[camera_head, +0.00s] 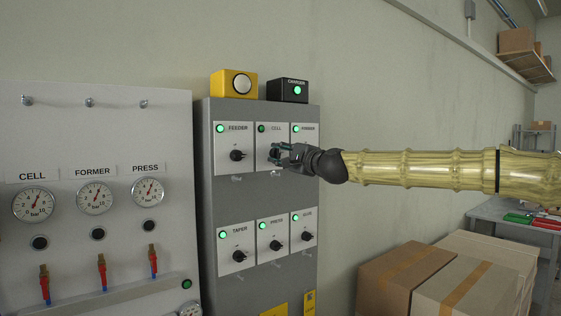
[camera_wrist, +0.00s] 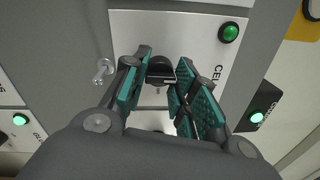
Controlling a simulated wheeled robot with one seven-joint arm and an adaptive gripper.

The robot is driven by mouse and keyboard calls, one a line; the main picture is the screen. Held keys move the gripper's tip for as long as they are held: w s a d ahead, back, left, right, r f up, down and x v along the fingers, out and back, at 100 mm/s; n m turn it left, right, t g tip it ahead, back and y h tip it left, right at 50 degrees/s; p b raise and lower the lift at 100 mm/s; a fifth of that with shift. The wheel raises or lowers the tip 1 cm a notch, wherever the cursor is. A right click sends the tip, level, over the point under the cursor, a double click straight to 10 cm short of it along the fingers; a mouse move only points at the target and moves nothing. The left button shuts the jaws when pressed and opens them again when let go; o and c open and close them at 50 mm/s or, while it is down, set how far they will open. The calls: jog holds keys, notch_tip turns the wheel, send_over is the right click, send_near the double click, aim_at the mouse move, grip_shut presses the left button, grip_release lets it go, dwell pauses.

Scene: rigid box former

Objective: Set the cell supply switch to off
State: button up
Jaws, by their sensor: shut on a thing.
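The cell supply switch is a black rotary knob on the white plate labelled CELL (camera_head: 265,141), in the top row of the grey cabinet. My gripper (camera_head: 278,155) reaches in from the right and covers most of that knob. In the wrist view the black knob (camera_wrist: 159,72) sits between the teal-padded fingers of my gripper (camera_wrist: 164,62), which are shut on it. The knob's exact pointing angle is hard to read behind the fingers. The cell lamp (camera_wrist: 229,32) is a darker green than the neighbouring lamps; it also looks dark in the head view (camera_head: 262,129).
The feeder switch (camera_head: 237,155) is close on the left, and another switch plate (camera_head: 303,130) is partly behind my gripper. A lower row holds several more switches. A gauge panel (camera_head: 120,120) stands at left. Cardboard boxes (camera_head: 400,277) stand below my arm.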

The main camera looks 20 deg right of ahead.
jog(key=shift+f+n, duration=0.15)
jog(key=shift+n, duration=0.25)
jog(key=o, duration=1)
jog(key=shift+o, duration=0.2)
jog(key=shift+s, duration=0.1)
jog(key=v, duration=1.2)
jog(key=shift+d, duration=0.1)
